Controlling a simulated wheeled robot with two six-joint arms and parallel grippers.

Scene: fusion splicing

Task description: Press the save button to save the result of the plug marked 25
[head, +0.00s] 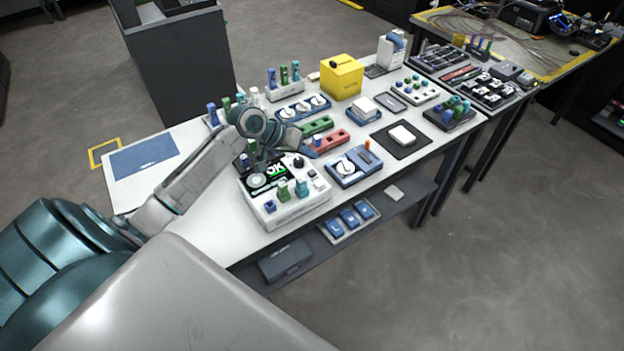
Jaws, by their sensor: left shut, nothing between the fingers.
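A white instrument (292,212) stands on the near side of the white table. Its dark screen (277,170) shows green characters that look like "OK". A black knob and small light buttons (318,183) sit on its right side; no label is readable, so I cannot tell which is the save button. Green, teal and blue plugs (283,189) stand on its front part; no number 25 is legible. My left gripper (261,160) is shut and empty, pointing down over the back of the instrument by the screen. Whether it touches is unclear. My right gripper is out of view.
A blue device (353,166) with a white reel stands right of the instrument. Red (327,141) and green blocks, a yellow box (342,78) and plug racks (285,84) lie behind. The table's left front is clear around a blue mat (145,158). A lower shelf holds blue boxes.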

